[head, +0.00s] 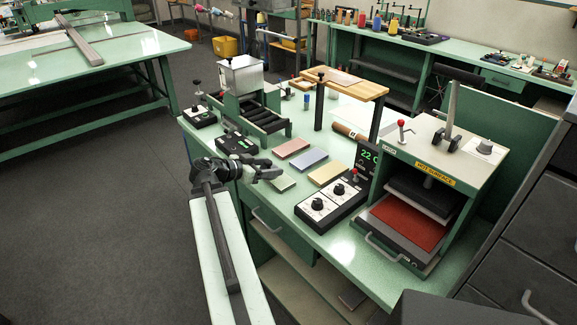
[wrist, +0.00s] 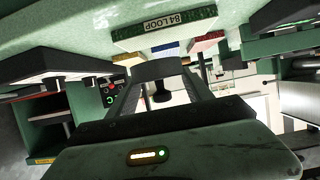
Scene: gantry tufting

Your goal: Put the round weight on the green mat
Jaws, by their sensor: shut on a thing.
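The green mat (head: 283,184) is a small flat pad at the near left of a group of coloured pads on the bench. In the wrist view its edge, with a label reading "84 LOOP", shows near the top (wrist: 150,36). My gripper (head: 272,174) is over the bench's near edge, close beside the green mat in the head view. In the wrist view, my gripper (wrist: 160,85) is shut on a dark round weight (wrist: 158,70) with a black knob. In the head view the weight is not clearly told apart from the gripper. The height above the mat cannot be told.
Pink (head: 292,148), blue (head: 310,160) and yellow (head: 326,173) pads lie close beyond the green mat. A black control box with dials (head: 331,203) stands to the right, and a press with a red plate (head: 405,222) beyond it. A black device (head: 236,144) stands behind the gripper.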

